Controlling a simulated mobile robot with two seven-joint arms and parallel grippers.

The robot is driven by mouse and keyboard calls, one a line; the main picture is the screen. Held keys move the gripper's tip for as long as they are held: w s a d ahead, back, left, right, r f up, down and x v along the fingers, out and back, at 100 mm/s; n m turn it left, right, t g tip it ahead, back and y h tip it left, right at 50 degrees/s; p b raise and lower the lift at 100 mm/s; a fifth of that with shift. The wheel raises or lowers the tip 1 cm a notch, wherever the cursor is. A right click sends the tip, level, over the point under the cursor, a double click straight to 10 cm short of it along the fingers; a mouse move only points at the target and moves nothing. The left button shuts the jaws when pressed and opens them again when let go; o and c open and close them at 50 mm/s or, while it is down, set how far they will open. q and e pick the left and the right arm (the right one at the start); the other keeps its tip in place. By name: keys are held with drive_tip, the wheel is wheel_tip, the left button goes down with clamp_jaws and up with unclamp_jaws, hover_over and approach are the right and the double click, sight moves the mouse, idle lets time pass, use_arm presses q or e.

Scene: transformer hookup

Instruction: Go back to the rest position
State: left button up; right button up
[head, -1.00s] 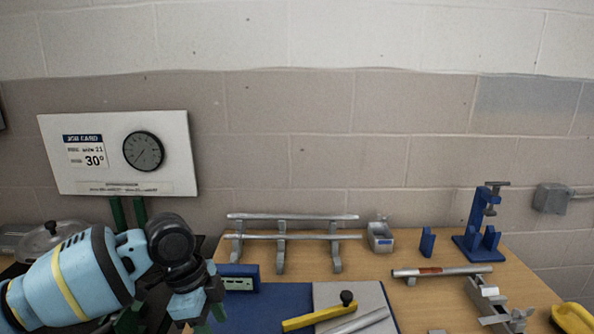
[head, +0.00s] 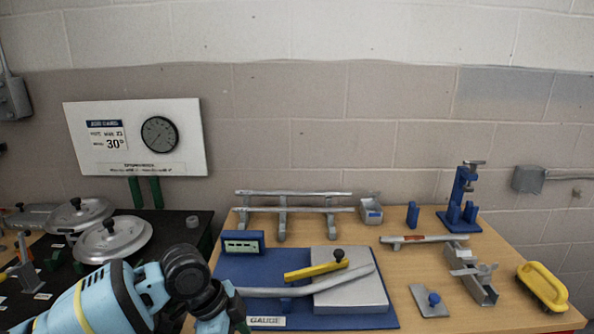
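My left arm, light blue with a yellow band, comes in at the bottom left. Its gripper (head: 236,312) is at the bottom edge, beside the left edge of the blue gauge mat (head: 225,266). The fingers are partly cut off and I cannot tell whether they are open or shut. My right gripper is not in view. A bent grey tube (head: 300,290) lies across the mat and the grey plate (head: 350,299), close to the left gripper. A yellow lever (head: 312,271) with a black knob is on the plate.
A pipe rack (head: 282,222), a grey bin (head: 371,210) and a blue clamp stand (head: 459,205) stand at the back. A straight tube (head: 415,239), a metal channel (head: 472,281) and a yellow handle (head: 543,286) are at the right. Round lids (head: 113,238) lie on the dark left bench.

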use_arm(q)
drive_tip(key=s+d+f+n+t+h, duration=0.25)
drive_tip(key=s+f+n, duration=0.2)
drive_tip(key=f, duration=0.35)
drive_tip(key=s+d+f+n+t+h, duration=0.2)
drive_tip(key=s+d+f+n+t, duration=0.15)
drive_tip(key=s+f, duration=0.3)
drive_tip(key=s+a+f+n+t+y, duration=0.1)
drive_tip(key=s+a+f+n+y, duration=0.2)
drive_tip(key=s, duration=0.7)
drive_tip(key=s+a+f+n+t+y+p, duration=0.1)
drive_tip(key=s+a+f+n+y, duration=0.3)
drive_tip(key=s+a+f, duration=0.3)
drive_tip(key=s+a, duration=0.3)
drive_tip(key=a, duration=0.2)
drive_tip(key=shift+s+a, duration=0.3)
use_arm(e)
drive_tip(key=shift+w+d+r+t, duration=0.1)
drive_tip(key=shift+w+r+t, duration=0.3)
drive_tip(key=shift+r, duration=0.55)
use_arm(q)
drive_tip(key=shift+f, duration=0.15)
